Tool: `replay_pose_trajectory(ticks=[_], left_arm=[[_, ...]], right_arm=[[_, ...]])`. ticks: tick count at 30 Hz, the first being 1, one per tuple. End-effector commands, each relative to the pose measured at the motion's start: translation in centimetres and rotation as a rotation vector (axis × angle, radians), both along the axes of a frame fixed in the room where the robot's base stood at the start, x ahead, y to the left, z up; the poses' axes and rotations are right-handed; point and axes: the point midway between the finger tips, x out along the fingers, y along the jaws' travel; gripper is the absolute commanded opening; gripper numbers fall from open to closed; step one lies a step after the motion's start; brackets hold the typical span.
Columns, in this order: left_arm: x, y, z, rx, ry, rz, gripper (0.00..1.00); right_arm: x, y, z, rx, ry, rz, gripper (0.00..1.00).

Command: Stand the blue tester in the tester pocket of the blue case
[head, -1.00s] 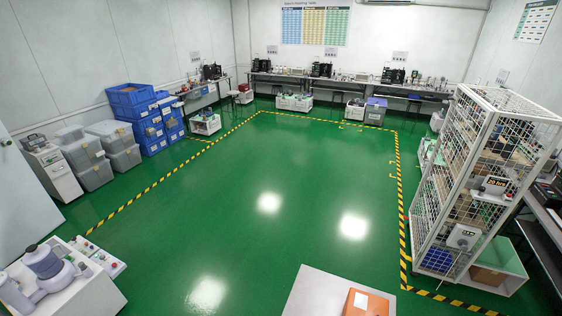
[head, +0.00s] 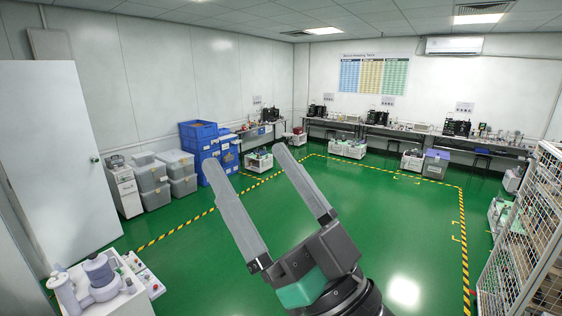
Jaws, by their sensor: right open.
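My right gripper (head: 246,161) is raised in the lower middle of the head view. Its two long grey fingers are spread apart and point up and to the left, with nothing between them. I see neither the blue tester nor the blue case in this view. My left gripper is out of view.
A white cabinet with grey-white equipment (head: 103,272) stands at the lower left. Blue crates (head: 197,130) and grey bins (head: 150,176) line the left wall. A wire-mesh cage (head: 525,250) is at the right. The green floor (head: 400,225) is open.

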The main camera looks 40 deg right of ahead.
Motion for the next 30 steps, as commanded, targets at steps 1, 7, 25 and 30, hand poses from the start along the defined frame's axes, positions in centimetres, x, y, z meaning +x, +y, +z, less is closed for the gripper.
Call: replay_pose_trajectory(ticks=[1, 7, 25, 30], left_arm=[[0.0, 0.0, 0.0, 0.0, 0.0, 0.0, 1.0], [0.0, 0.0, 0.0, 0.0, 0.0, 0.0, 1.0], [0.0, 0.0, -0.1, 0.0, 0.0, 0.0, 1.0], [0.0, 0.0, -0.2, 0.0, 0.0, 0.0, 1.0]], right_arm=[[-1.9, 0.4, 2.2, -0.019, -0.068, -0.003, 1.0], [-4.4, 0.8, 4.5, -0.05, -0.153, -0.012, 1.0], [3.7, -0.6, -1.8, 0.288, 0.102, 0.156, 1.0], [12.2, -3.7, -21.4, 0.541, 0.537, 0.068, 1.0]])
